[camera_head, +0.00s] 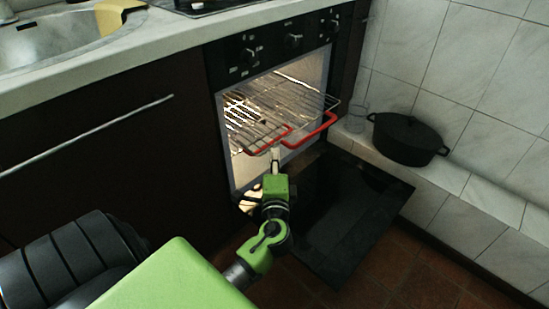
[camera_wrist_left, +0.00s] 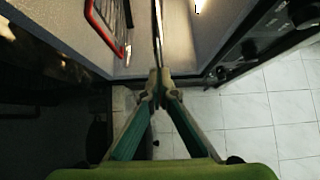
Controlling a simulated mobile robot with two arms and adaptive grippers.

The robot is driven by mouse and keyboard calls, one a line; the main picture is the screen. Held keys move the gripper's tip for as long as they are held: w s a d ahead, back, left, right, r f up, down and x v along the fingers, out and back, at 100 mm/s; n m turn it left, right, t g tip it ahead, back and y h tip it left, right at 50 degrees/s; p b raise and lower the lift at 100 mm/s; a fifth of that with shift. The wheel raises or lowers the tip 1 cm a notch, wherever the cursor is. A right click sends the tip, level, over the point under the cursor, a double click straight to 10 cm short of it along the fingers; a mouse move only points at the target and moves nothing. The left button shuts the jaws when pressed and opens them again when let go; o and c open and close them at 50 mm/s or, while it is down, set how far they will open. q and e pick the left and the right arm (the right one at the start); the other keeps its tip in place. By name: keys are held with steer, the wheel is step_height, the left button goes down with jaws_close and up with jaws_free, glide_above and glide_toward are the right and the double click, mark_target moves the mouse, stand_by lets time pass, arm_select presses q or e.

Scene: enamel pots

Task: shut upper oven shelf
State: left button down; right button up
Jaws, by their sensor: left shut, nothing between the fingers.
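The oven (camera_head: 222,115) is open, with a lit interior. Its upper shelf (camera_head: 290,97), a wire rack with red trim along its front (camera_head: 318,131), sticks out through the opening. I cannot tell whether the wires belong to one rack or two overlapping ones. My left gripper (camera_head: 275,157) is shut and empty, just in front of and below the red trim at its left part. In the left wrist view the closed fingertips (camera_wrist_left: 158,82) point at the oven, and a red-edged rack (camera_wrist_left: 108,28) shows at upper left, apart from them. My right gripper is not in view.
The oven door (camera_head: 345,210) hangs open and low, beneath my left arm. The dark cabinet (camera_head: 110,150) and counter with sink (camera_head: 60,40) are at left.

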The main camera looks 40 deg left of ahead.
mark_target(251, 140)
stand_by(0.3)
arm_select(q)
steer(key=a, duration=1)
steer(key=shift+w, duration=0.4)
